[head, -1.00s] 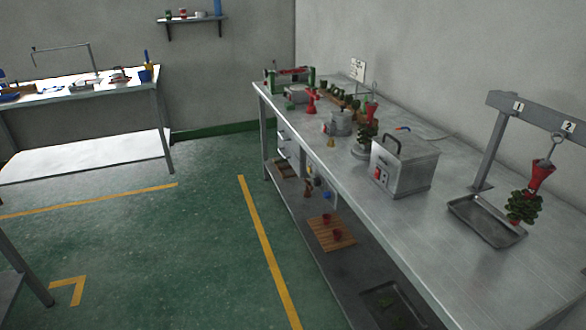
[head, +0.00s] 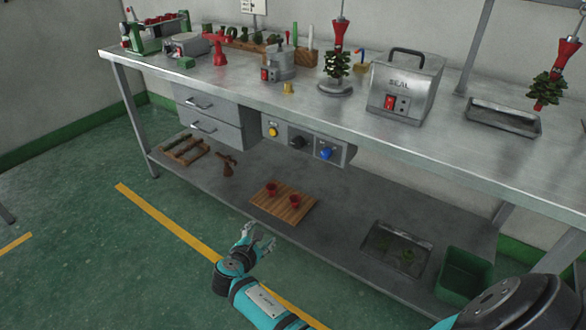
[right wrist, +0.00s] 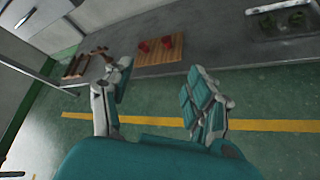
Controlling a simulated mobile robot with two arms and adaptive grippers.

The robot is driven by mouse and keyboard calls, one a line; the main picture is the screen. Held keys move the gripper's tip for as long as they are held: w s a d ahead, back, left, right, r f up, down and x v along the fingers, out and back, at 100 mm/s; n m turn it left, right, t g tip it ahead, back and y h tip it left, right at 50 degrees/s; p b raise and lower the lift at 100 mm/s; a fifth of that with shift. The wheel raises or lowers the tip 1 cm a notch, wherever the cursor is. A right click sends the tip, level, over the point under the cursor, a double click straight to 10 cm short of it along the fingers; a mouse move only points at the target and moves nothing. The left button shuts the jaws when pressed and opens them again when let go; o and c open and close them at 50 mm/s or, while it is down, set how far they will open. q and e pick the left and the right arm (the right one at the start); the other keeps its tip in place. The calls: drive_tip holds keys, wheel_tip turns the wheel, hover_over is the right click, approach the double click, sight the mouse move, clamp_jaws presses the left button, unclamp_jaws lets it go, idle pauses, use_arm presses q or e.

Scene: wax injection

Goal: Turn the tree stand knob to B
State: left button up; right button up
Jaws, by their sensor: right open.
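The tree stand (head: 335,88) is on the workbench, a round grey base with a green wax tree (head: 337,65) and a red funnel-like part (head: 339,35) above. No knob or letter B can be made out on it. A panel under the bench edge carries a yellow knob (head: 272,132), a black knob (head: 297,142) and a blue knob (head: 326,153); I cannot tell their labels. My right gripper (head: 263,238) is open and empty, low in front of the bench. Its spread fingers show in the right wrist view (right wrist: 160,82). My left gripper is out of view.
The workbench (head: 440,150) holds the SEAL box (head: 404,88), a grey tray (head: 503,118) and other devices. Drawers (head: 209,125) hang left of the panel. The lower shelf (head: 345,205) carries a wooden board (head: 270,209) with red cups. Green floor in front is clear.

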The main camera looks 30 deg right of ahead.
wheel_tip(320, 180, up, 11)
drive_tip(key=w+d+h+b, duration=0.1)
drive_tip(key=w+h+b, duration=0.2)
drive_tip(key=h, duration=0.1)
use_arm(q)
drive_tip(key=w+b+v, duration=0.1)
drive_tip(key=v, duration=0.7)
use_arm(e)
drive_tip(key=m+h, duration=0.1)
drive_tip(key=h, duration=0.2)
approach(296, 144)
drive_tip(key=shift+g, duration=0.5)
drive_tip(key=b+x, duration=0.1)
drive_tip(key=x, duration=0.3)
drive_tip(key=b+x, duration=0.1)
drive_tip(key=x, duration=0.2)
drive_tip(key=shift+w+d+r+b, duration=0.2)
drive_tip(key=shift+w+d+b, duration=0.1)
drive_tip(key=shift+b, duration=0.1)
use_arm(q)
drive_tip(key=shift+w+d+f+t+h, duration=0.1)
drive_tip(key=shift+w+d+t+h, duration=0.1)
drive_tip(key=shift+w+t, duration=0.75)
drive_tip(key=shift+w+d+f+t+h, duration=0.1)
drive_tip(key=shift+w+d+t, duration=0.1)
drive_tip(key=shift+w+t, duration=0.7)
use_arm(e)
drive_tip(key=shift+w+d, duration=0.2)
drive_tip(key=shift+d, duration=0.2)
